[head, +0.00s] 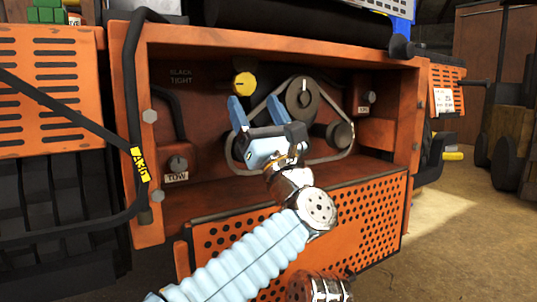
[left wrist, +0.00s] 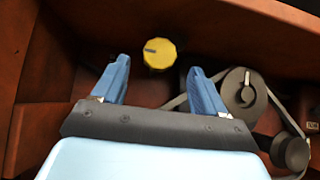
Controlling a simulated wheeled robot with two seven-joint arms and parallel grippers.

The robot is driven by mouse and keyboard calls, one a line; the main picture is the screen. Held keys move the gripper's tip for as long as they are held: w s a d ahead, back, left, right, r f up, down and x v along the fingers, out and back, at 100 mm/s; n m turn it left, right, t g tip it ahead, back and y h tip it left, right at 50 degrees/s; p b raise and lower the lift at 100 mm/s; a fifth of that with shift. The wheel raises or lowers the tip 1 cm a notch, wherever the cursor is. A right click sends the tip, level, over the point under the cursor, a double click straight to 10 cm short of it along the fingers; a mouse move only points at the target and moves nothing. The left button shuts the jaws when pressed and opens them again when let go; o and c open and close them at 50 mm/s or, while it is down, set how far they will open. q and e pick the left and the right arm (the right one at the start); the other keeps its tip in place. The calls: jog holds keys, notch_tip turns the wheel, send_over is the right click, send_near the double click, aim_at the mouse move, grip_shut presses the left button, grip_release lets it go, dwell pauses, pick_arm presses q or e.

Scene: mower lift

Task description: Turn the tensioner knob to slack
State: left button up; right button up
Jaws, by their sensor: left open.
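The tensioner knob (head: 244,85) is yellow and round, with a dark mark on its face, on the back wall of the orange housing. Lettering reading SLACK and TIGHT is to its left in the head view. The knob also shows in the left wrist view (left wrist: 159,53), beyond and between the fingertips. My left gripper (head: 256,108) has blue fingers, spread open and empty, just below the knob in the head view; it also shows in the left wrist view (left wrist: 158,72). No contact with the knob is visible. My right gripper is not in view.
A belt with dark pulleys (head: 303,97) is right of the knob. A TOW switch box (head: 178,160) is at lower left, and another small labelled switch (head: 368,97) is at right. The orange housing frame (head: 146,226) and black bent tube (head: 131,60) border the opening.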

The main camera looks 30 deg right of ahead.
pick_arm(q)
jog(key=v, duration=0.7)
jog(key=shift+s, duration=0.2)
